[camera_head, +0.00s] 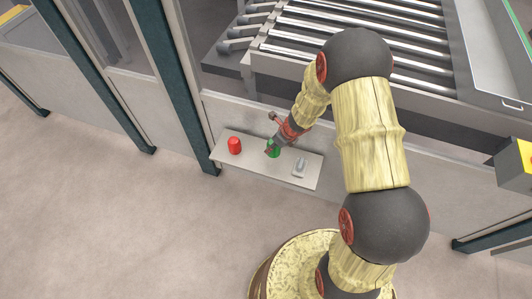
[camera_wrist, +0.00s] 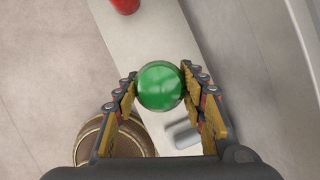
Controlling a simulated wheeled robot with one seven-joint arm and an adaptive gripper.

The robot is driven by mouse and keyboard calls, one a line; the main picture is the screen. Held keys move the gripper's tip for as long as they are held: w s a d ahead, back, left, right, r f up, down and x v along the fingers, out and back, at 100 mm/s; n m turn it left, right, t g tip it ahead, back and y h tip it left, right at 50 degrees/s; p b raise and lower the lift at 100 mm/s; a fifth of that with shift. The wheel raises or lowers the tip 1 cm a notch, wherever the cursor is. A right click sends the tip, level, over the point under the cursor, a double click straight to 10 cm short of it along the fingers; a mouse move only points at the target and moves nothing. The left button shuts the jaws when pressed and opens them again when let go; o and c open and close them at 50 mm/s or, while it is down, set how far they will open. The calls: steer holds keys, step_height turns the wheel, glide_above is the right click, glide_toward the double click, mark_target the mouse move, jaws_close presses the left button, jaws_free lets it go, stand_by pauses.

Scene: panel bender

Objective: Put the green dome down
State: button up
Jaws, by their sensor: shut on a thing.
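The green dome (camera_wrist: 160,86) is round and glossy and sits between the two fingers of my gripper (camera_wrist: 158,92) in the wrist view. My gripper is shut on it. In the head view the green dome (camera_head: 273,150) is partly hidden by my gripper (camera_head: 271,149), over the middle of a narrow pale shelf (camera_head: 255,163). I cannot tell whether the dome touches the shelf or hangs just above it.
A red object (camera_head: 234,145) stands on the shelf to the left, and a small grey object (camera_head: 299,167) lies to the right. Bare shelf shows between them. Behind are a wall panel, a dark post (camera_head: 183,95) and a roller conveyor (camera_head: 340,45).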

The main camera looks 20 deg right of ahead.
steer(key=x, duration=0.3)
steer(key=a+b+x, duration=0.1)
steer(key=x, duration=0.1)
steer(key=shift+w+r, duration=0.1)
steer(key=shift+w, duration=0.3)
steer(key=shift+s+b+x, duration=0.2)
steer(key=shift+b+x, duration=0.4)
steer(key=shift+x, duration=0.3)
steer(key=shift+s+b+x, duration=0.15)
steer(key=shift+b+x, duration=0.4)
steer(key=shift+x, duration=0.35)
steer(key=shift+d, duration=0.2)
steer(key=shift+f, duration=0.3)
steer(key=o, duration=1.1)
steer(key=shift+o, duration=0.2)
